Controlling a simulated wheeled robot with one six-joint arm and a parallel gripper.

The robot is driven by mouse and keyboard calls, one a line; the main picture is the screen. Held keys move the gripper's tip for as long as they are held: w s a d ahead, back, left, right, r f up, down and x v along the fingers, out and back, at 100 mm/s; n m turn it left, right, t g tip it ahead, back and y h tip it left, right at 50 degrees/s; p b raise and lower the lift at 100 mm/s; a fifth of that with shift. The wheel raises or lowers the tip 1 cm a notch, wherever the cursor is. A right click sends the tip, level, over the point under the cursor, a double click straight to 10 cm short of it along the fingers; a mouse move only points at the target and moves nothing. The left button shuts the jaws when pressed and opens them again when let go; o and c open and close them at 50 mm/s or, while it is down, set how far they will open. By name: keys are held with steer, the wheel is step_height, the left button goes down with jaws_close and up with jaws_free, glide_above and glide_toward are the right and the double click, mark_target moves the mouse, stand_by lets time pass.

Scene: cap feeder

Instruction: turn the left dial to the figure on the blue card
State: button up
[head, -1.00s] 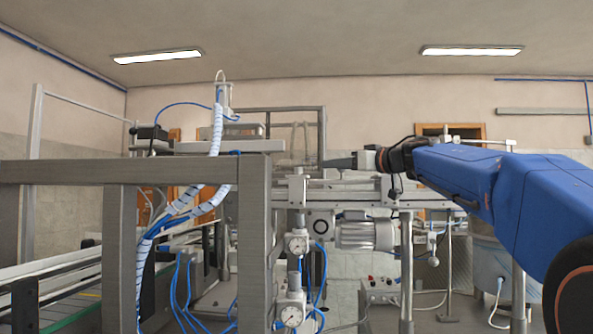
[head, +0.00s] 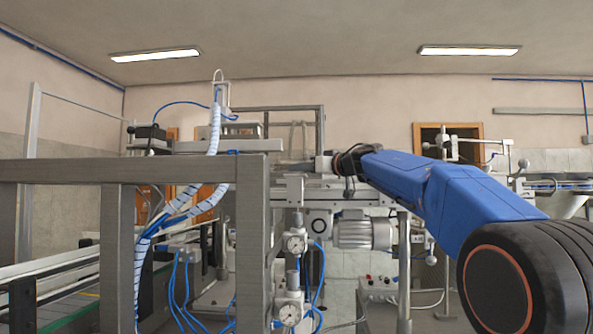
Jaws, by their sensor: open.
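My gripper (head: 311,164) is at the far end of my blue arm, mid-picture, pointing left at the height of the machine's upper rails. It is small, seen from the side, and holds nothing that I can see. Two round white gauges, an upper one (head: 296,244) and a lower one (head: 289,315), sit on an upright below and left of it. A grey control box (head: 384,289) with small red knobs stands low, below and right of the gripper. I cannot tell which part is the left dial. No blue card can be made out.
A grey metal frame (head: 115,170) fills the left foreground, with blue hoses (head: 178,285) hanging behind it. A conveyor (head: 55,280) runs at the lower left. A motor (head: 362,233) sits under the rails. The space above the machine is open.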

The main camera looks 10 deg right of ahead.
steer(key=shift+x, duration=1.7)
steer(key=shift+c, duration=0.6)
jaws_close()
steer(key=shift+a+h, duration=0.1)
steer(key=shift+h, duration=0.2)
steer(key=shift+m+t+h, duration=0.4)
steer(key=shift+m+h, duration=0.3)
steer(key=shift+f+m+t+h, duration=0.15)
steer(key=shift+m+t+h, duration=0.35)
steer(key=shift+h, duration=0.4)
steer(key=shift+m+h, duration=0.5)
steer(key=shift+h, duration=0.1)
